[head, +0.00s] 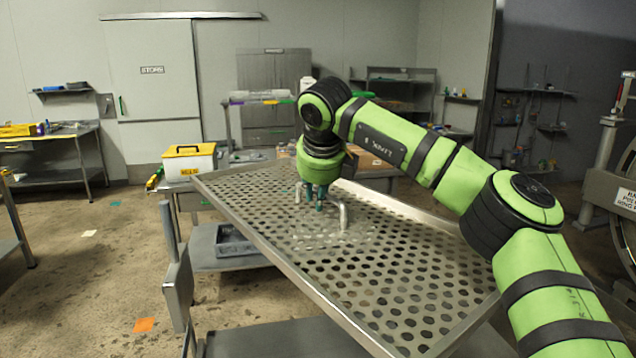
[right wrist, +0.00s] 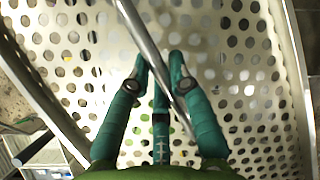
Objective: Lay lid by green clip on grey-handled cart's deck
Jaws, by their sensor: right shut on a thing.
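The lid (head: 400,290) is a large perforated metal plate with a raised rim and a bar handle (head: 343,217). It looks tilted in the head view, over a cart. My right gripper (head: 316,200) is above the lid, its teal fingers shut on the handle; in the right wrist view the gripper (right wrist: 161,75) has fingers on both sides of the bar (right wrist: 145,42), with the lid's holes behind. Below the lid a grey deck (head: 290,340) shows in part, beside a grey upright (head: 176,290). Much of the deck is hidden by the lid. I cannot make out the green clip. My left gripper is not in view.
A grey tray (head: 232,242) sits on a low shelf left of the lid. A white box with a yellow lid (head: 188,160) stands behind it. Benches line the back, and a wheeled machine (head: 622,200) is at the right. The floor at left is open.

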